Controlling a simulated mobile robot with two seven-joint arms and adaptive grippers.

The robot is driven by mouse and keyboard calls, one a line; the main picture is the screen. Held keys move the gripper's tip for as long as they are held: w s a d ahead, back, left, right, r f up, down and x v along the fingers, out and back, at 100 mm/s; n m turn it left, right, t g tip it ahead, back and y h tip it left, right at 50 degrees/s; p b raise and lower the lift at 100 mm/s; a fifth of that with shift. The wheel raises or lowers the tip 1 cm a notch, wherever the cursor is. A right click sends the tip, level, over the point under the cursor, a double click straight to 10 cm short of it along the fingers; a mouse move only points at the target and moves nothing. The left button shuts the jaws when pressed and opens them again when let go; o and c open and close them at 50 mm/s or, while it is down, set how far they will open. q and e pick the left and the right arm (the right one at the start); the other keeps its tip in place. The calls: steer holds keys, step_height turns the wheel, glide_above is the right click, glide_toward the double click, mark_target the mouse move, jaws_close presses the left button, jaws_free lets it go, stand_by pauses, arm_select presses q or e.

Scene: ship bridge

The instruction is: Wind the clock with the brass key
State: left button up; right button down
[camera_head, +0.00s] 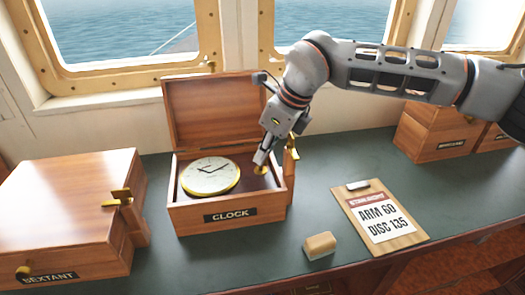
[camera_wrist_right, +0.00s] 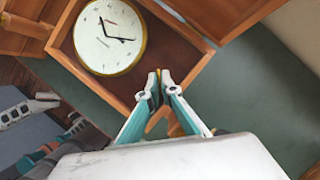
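The clock (camera_head: 210,176), a round white dial with a brass rim, lies face up in the open wooden box labelled CLOCK (camera_head: 190,218). It also shows in the right wrist view (camera_wrist_right: 108,38). The brass key (camera_head: 260,170) is in the box, right of the clock. My right gripper (camera_head: 262,160) reaches down into the box from above. In the right wrist view its fingertips (camera_wrist_right: 159,76) are nearly together, with a thin sliver of brass between them. The fingers hide most of the key. My left gripper is not in view.
A closed SEXTANT box (camera_head: 65,210) stands on the left. A clipboard (camera_head: 408,243) reading ARM 60, DISC 135 lies on the right, with a small wooden block (camera_head: 320,245) beside it. More wooden boxes (camera_head: 430,135) stand back right. The green top (camera_head: 350,150) is clear behind the clipboard.

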steer(key=n, duration=0.1)
steer(key=n+g+p, duration=0.1)
steer(key=n+p, duration=0.1)
steer(key=shift+w+r+n+y, duration=0.2)
steer(key=shift+r+n+y, duration=0.05)
steer(key=shift+n+y, duration=0.05)
steer(key=shift+f+n+g+p, duration=0.1)
steer(key=shift+n+g+p, duration=0.7)
steer(key=shift+n+p, duration=0.8)
steer(key=shift+n, duration=0.3)
steer(key=c, duration=2.3)
jaws_free()
steer(key=shift+f, duration=0.1)
steer(key=v, duration=1.2)
steer(key=shift+w, duration=0.15)
